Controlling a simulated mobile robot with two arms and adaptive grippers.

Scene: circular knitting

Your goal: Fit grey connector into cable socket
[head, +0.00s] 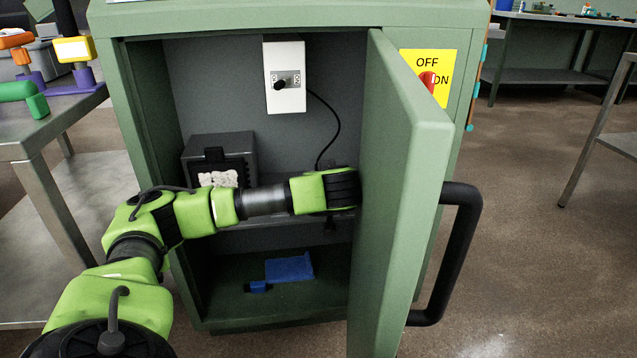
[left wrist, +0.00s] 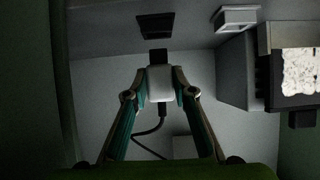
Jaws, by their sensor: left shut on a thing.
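The grey connector (left wrist: 160,83) is light grey with a dark tip and sits upright between the fingers of my left gripper (left wrist: 160,90), which is shut on it. A black cable (left wrist: 150,133) hangs from its lower end. A dark rectangular socket (left wrist: 157,26) is on the surface just beyond the tip, with a small gap seeming to remain; depth is hard to judge. In the head view my left arm reaches into the green cabinet, and the fingertips, connector and socket are hidden by the gripper and door. My right gripper is not in view.
The open cabinet door (head: 400,180) stands close on the right of my gripper. A white switch box (head: 285,90) with a black cable (head: 335,130) is on the back wall. A dark box (head: 225,145) with whitish material is on the left. A blue object (head: 290,267) lies below.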

